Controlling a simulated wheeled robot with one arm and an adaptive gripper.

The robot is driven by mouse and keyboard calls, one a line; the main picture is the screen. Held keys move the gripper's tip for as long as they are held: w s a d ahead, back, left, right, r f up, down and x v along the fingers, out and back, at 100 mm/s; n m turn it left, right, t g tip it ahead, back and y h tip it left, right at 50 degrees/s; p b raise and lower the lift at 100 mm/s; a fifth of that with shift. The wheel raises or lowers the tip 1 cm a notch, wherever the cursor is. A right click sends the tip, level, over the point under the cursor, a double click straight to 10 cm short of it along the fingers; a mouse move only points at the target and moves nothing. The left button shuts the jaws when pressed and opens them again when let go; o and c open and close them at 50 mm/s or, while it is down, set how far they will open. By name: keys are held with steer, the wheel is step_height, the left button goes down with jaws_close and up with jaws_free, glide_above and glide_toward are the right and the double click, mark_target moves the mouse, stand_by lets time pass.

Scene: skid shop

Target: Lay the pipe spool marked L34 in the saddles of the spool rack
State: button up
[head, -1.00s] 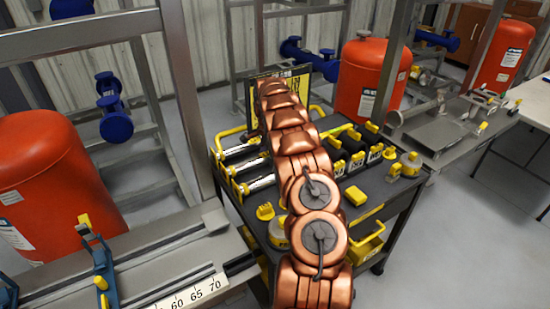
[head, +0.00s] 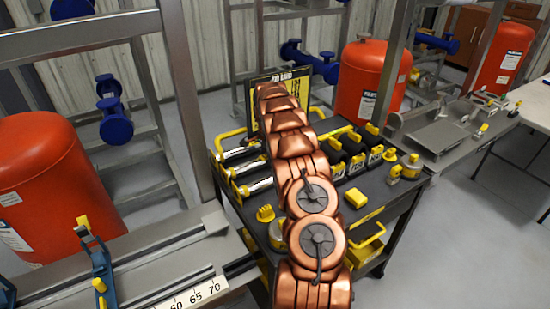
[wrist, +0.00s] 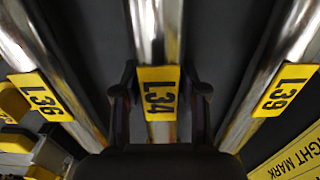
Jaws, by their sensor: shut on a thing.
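The pipe spool marked L34 (wrist: 155,25) is a shiny metal tube with a yellow tag, in the middle of the wrist view. My gripper (wrist: 160,92) is shut on it, with one dark finger on each side by the tag. The spool lies between spools L36 (wrist: 30,60) and L39 (wrist: 285,60); whether it is clear of its support I cannot tell. In the head view my copper arm reaches over the dark tool cart and hides the gripper and L34. I cannot pick out the spool rack with certainty.
The cart (head: 382,192) holds several yellow-tagged items. A metal bench with a ruler (head: 190,299) stands at left, and a metal bench with small fittings (head: 437,140) at right. Red tanks (head: 45,185) (head: 372,85) stand nearby. Open floor lies at right.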

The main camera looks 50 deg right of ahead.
jaws_close()
steer(key=shift+r, duration=0.1)
steer(key=shift+r, duration=3.45)
steer(key=shift+d+r, duration=0.1)
